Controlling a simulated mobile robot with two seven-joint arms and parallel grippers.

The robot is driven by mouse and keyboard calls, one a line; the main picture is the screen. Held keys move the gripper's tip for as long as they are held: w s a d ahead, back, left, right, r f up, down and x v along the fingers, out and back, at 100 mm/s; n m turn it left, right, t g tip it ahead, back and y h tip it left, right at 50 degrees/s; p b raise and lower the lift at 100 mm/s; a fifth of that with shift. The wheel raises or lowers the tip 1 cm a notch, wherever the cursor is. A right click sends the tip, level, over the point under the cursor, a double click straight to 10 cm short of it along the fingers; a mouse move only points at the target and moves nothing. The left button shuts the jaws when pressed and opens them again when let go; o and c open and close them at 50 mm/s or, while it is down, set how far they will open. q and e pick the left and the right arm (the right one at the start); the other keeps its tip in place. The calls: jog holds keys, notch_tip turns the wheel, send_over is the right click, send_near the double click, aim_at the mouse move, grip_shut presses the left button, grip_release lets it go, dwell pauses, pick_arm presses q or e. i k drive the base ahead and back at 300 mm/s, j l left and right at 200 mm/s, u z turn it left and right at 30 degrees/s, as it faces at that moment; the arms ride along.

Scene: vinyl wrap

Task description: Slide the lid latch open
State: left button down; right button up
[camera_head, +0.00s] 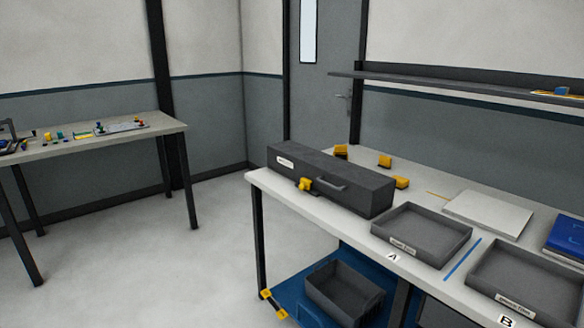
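A long dark grey case (335,180) with a closed lid lies along the left end of the right-hand table. A yellow latch (305,185) shows on its front face, left of a grey handle (326,184). The latch is too small to tell its exact position. A small white label is at the left of the front face. Neither of my grippers shows in the head view.
The white table (415,264) also holds a grey tray (421,234) by the letter A, another tray (520,287) by the letter B, a pale flat panel (487,214) and yellow blocks (385,161). A grey bin (344,290) sits below. The floor at left is clear.

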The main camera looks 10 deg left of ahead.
aim_at(305, 184)
jog(key=i+j+z, duration=0.4)
jog(key=i+j, duration=0.35)
jog(key=i, duration=0.25)
jog(key=i+j+z, duration=0.45)
jog(key=i+j, duration=0.4)
jog(key=j, duration=0.2)
